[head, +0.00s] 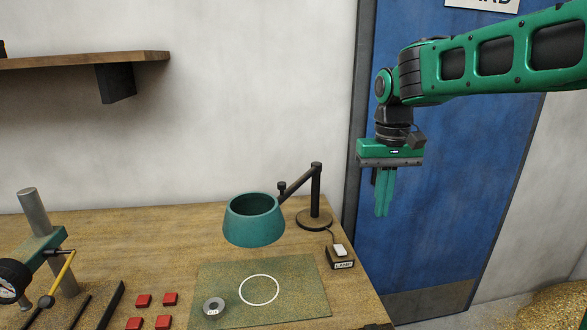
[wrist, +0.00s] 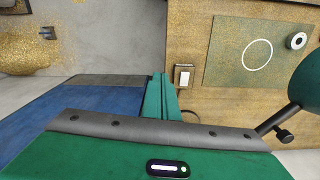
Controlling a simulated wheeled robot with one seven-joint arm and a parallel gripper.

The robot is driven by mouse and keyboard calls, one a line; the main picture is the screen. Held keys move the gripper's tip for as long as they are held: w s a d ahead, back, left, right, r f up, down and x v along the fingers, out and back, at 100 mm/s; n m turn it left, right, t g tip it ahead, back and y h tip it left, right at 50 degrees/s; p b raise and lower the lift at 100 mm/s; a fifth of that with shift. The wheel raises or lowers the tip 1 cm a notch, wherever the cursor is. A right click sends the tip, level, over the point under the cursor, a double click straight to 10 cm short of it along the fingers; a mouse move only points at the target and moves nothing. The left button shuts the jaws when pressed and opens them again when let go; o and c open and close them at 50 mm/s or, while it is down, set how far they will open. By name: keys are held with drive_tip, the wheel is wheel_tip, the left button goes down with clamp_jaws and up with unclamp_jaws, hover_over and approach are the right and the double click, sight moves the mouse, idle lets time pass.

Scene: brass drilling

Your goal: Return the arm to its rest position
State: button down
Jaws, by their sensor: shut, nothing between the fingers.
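My gripper (head: 384,192) is at the right in the head view, raised in front of the blue door. Its green fingers point down and are together, with nothing between them. In the wrist view the gripper (wrist: 158,88) shows its shut fingers over the gap between the door and the bench edge. My green arm reaches in from the upper right in the head view. The gripper is apart from the bench and touches nothing that I can see.
A shelf (head: 90,60) hangs upper left. The door (head: 450,190) stands behind my gripper.

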drive_tip(key=s+d+f+m, duration=0.3)
drive_tip(key=s+d, duration=0.8)
drive_tip(key=s, duration=0.1)
drive_tip(key=s+d+f+m, duration=0.1)
drive_tip(key=s+f, duration=0.3)
drive_tip(key=s, duration=0.4)
drive_tip(key=s+d+f+m, duration=0.1)
drive_tip(key=s+d+f, duration=0.2)
drive_tip(key=s, duration=0.5)
drive_tip(key=shift+d+f+m, duration=0.4)
drive_tip(key=shift+d, duration=0.4)
